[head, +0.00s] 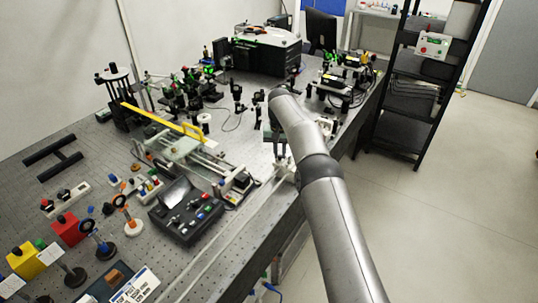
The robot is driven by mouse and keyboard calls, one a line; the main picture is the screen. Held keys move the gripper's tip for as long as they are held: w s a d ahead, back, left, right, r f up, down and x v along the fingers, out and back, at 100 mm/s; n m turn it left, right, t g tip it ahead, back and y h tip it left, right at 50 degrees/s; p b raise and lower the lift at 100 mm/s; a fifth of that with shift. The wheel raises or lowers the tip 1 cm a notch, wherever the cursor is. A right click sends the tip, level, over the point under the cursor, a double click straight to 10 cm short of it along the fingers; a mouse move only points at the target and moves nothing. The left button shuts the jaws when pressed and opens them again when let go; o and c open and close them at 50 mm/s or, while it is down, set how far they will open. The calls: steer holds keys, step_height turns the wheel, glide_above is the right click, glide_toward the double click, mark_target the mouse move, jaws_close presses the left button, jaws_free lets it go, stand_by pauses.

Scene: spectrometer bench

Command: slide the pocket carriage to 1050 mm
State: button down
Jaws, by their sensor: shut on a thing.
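My gripper (281,158) reaches down over the bench's right part, at the far end of a long pale rail (236,224) along the front edge. It is shut on a small pale part at the rail, which looks like the pocket carriage (289,172). My arm and hand hide much of the carriage and the rail beyond it. Any scale marks on the rail are too small to read, so I cannot tell the carriage's position in millimetres.
A linear stage with a yellow bar (190,131) and a black tray of small parts (184,212) stand left of the rail. Optics mounts crowd the bench behind my gripper. A black shelf (398,123) stands at right. The floor between is clear.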

steer(key=shift+w+d+r, duration=0.1)
steer(key=shift+w+d, duration=0.15)
steer(key=shift+w, duration=0.15)
steer(key=c, duration=1.7)
jaws_free()
